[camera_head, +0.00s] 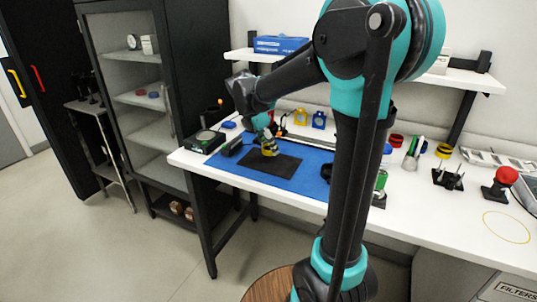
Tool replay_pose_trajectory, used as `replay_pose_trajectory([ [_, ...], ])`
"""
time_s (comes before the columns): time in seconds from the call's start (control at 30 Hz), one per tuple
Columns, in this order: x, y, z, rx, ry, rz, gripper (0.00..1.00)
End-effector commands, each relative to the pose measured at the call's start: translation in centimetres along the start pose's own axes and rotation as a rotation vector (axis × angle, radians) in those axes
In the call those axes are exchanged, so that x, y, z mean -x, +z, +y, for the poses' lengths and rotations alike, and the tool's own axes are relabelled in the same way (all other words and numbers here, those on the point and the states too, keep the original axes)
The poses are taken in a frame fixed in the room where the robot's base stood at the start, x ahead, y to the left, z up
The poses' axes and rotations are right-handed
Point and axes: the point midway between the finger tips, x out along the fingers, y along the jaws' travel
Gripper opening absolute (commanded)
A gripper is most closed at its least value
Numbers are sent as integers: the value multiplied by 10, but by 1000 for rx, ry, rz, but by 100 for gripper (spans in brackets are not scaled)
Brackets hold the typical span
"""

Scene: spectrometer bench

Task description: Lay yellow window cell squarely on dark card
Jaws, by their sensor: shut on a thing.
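The dark card (284,167) lies flat on the blue mat (307,181) near the front of the white bench. My gripper (268,145) points down over the card's back edge. It is shut on a small yellow thing, seemingly the yellow window cell (269,151). The cell is small in this view and partly hidden by the fingers. I cannot tell whether it touches the card or is square to it.
A yellow holder (300,117) and a blue holder (319,120) stand behind the mat. A black device (204,141) sits at the bench's left end. A red-knobbed stand (505,177) is at the right. My arm hides the bench's middle.

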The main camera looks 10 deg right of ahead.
Motion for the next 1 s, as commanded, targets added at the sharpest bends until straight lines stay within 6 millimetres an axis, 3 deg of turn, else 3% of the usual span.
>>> replay_pose_trajectory([
  [0.3,-33,-14,0,0,0,0,14],
  [0.7,-37,-15,0,0,0,0,14],
  [0.73,-37,-15,0,0,0,0,52],
  [0.87,-37,-15,0,0,0,0,68],
  [1.0,-36,-15,0,0,0,0,69],
])
